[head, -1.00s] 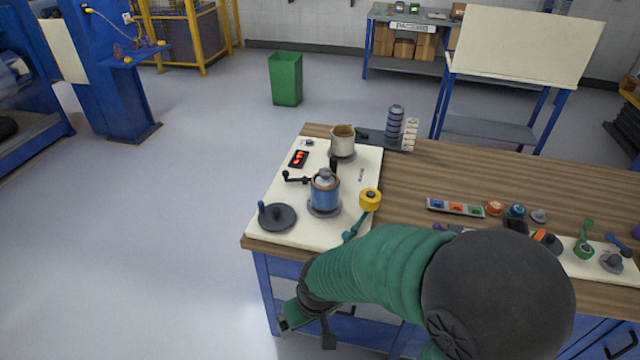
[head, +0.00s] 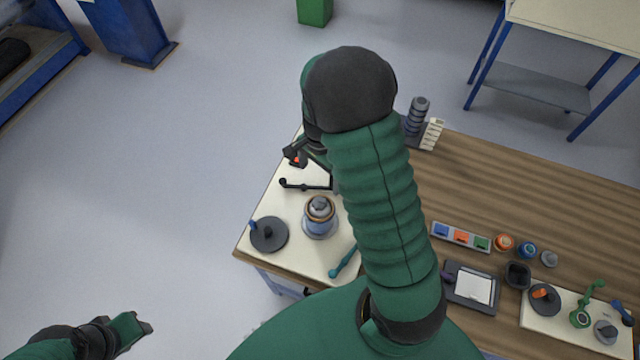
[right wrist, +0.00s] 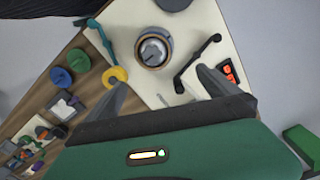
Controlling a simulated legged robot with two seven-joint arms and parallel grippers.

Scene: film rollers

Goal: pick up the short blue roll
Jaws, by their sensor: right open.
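The short blue roll (head: 319,216) stands upright on a round grey base on the cream board (head: 308,257), with a tan rim and grey knob on top. In the right wrist view the roll (right wrist: 153,50) shows from above, just beyond the space between the fingers. My right gripper (head: 295,154) is over the board's far part, partly hidden by its own arm. Its fingers (right wrist: 161,78) are apart with nothing between them. My left gripper (head: 143,325) is low at the lower left, away from the table; its jaw state is unclear.
A black crank (head: 306,185) and a dark disc (head: 269,235) flank the roll. A yellow ring (right wrist: 115,77), round blue (right wrist: 60,77) and green (right wrist: 78,60) pieces lie to one side. A striped stack (head: 418,115) stands behind. The table's right middle has bare wood.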

